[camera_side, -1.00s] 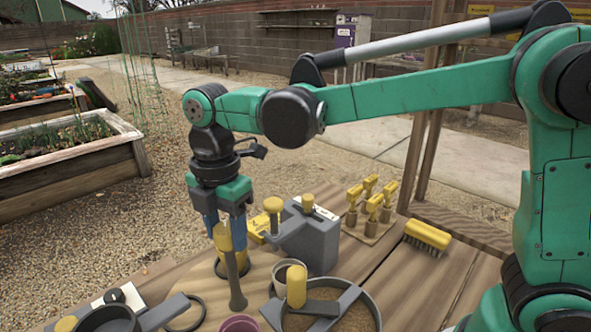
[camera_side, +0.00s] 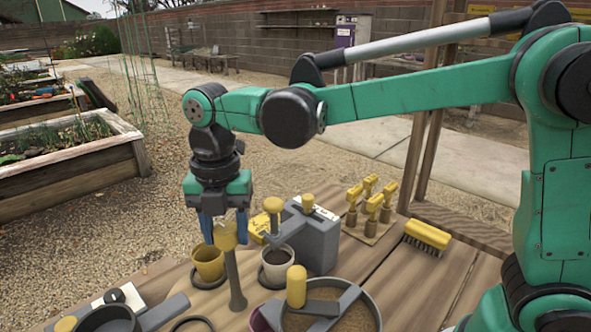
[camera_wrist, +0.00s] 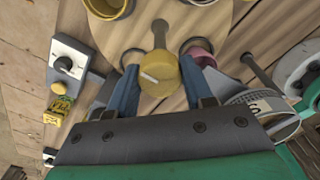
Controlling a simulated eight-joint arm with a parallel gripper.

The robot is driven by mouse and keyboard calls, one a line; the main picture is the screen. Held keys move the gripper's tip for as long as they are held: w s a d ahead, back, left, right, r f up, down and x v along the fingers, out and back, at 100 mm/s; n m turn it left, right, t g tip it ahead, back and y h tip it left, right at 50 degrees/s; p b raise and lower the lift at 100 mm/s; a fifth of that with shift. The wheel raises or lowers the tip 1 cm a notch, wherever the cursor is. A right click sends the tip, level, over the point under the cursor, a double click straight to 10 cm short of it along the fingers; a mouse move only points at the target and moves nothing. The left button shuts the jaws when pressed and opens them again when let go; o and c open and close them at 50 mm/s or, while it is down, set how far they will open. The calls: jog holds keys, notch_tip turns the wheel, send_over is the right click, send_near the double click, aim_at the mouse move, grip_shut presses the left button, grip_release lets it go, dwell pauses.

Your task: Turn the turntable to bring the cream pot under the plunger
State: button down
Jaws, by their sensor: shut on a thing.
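My gripper (camera_side: 225,228) is shut on the yellow knob (camera_wrist: 160,76) of the turntable's grey upright handle (camera_side: 235,285). The wooden turntable (camera_wrist: 190,20) carries the pots. The cream pot (camera_side: 290,262), filled with dark soil, stands upright just right of the handle in the side view. The plunger (camera_side: 273,232), a grey rod with a yellow top, hangs above it; exact centring is hard to judge. The yellow pot (camera_side: 208,265) stands left of the handle. The plum pot (camera_side: 258,322) is mostly hidden there but shows in the wrist view (camera_wrist: 203,56).
A grey housing (camera_side: 318,245) stands behind the cream pot. A round sieve (camera_side: 365,310) with a yellow-knobbed bar is at front right, and a dark pan (camera_side: 105,320) at front left.

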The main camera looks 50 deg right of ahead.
jog(key=shift+c, duration=1.7)
grip_release()
jog(key=shift+r, duration=2.85)
